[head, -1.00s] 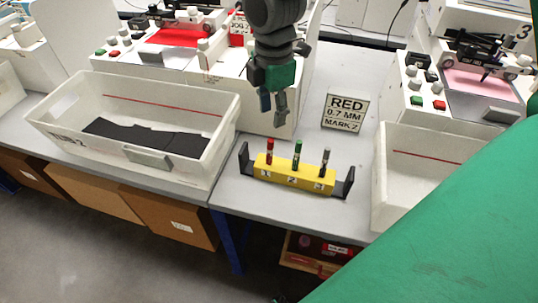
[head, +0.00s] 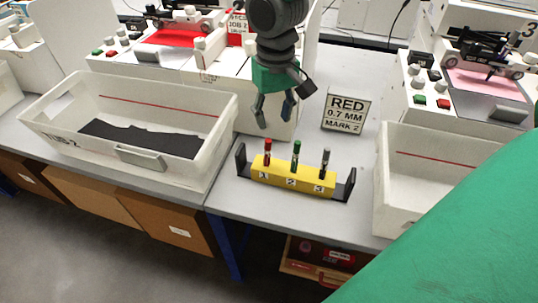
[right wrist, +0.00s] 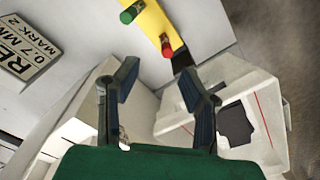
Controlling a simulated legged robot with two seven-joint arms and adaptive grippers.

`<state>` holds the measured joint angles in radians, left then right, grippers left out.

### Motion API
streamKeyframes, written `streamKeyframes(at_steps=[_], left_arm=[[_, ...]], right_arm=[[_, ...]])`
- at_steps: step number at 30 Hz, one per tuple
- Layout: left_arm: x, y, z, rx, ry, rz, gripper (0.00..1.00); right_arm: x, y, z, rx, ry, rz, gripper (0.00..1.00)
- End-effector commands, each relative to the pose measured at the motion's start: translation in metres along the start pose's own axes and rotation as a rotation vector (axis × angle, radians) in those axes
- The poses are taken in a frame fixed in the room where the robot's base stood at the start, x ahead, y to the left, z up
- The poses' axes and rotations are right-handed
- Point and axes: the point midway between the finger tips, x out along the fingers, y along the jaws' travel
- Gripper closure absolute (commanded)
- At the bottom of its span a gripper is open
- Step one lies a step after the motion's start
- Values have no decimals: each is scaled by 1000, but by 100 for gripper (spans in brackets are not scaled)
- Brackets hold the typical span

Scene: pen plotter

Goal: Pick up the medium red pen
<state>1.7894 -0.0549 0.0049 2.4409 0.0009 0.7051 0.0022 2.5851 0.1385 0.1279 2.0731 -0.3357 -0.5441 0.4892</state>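A pen with a red cap (head: 267,152) stands upright in slot 1, at the left end of a yellow holder (head: 277,182). A green-capped pen (head: 296,153) stands at 2 and a grey-capped pen (head: 325,163) at 3. My right gripper (head: 275,112) is open and empty, above and behind the red pen, clear of it. In the right wrist view, the red pen (right wrist: 167,46) and green pen (right wrist: 131,12) are beyond the two spread fingers (right wrist: 157,88). The grey pen is out of that view. My left gripper is not in view.
A sign (head: 346,111) reading RED 0.7 MM MARK 2 is behind the holder. White bins stand left (head: 215,150) and right (head: 385,185) of it. Black brackets (head: 349,185) rise at the holder's ends. A plotter with a red sheet (head: 172,38) is behind.

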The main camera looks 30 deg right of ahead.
Motion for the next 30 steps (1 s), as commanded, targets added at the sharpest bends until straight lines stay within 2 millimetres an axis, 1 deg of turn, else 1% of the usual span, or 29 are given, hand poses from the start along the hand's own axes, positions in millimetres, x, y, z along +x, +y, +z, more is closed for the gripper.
streamKeyframes(at_steps=[1, 6, 9, 14, 21, 25, 30], left_arm=[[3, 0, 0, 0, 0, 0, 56], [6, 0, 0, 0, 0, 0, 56], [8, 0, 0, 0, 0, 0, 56], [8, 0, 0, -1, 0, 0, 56], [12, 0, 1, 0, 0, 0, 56], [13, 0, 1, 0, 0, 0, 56], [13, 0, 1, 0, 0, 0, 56]], right_arm=[[14, 0, 1, -2, -5, 3, 63], [43, -2, 1, -3, -3, 4, 63], [52, -2, 1, -3, -1, 4, 63], [63, -1, 0, -3, -1, 1, 63], [99, -3, -4, -4, -3, 1, 63], [108, -4, -3, -4, -1, 2, 63], [108, -4, -4, -4, 1, 1, 63]])
